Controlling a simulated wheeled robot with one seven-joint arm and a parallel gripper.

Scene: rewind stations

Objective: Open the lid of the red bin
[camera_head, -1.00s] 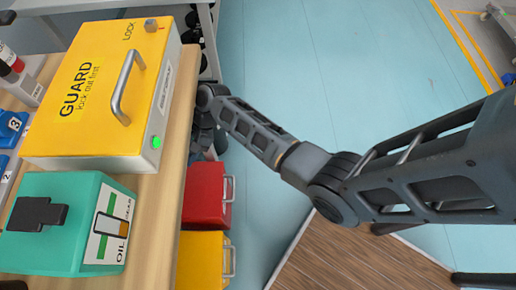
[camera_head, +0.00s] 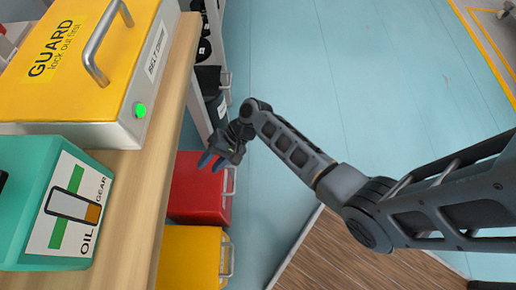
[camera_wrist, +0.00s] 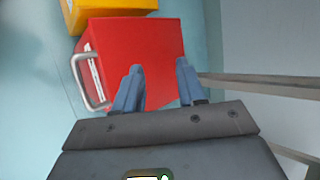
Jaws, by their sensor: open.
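The red bin (camera_head: 201,189) stands on the floor beside the workbench, with a metal handle on its right side in the head view. In the wrist view the red bin (camera_wrist: 150,60) lies ahead of my fingers, with its grey handle (camera_wrist: 88,80) on the left. My gripper (camera_head: 208,163) is over the near-back part of the bin in the head view. In the wrist view my gripper (camera_wrist: 160,82) is open, its two blue fingers apart with red surface between them. Nothing is held. I cannot tell whether the fingertips touch the bin.
A yellow bin (camera_head: 192,258) stands right beside the red one. The wooden bench edge (camera_head: 150,190) overhangs at left, carrying the yellow guard box (camera_head: 70,60) and teal oil gear box (camera_head: 25,190). Dark items (camera_head: 208,80) sit behind. Blue floor (camera_head: 290,60) is free at right.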

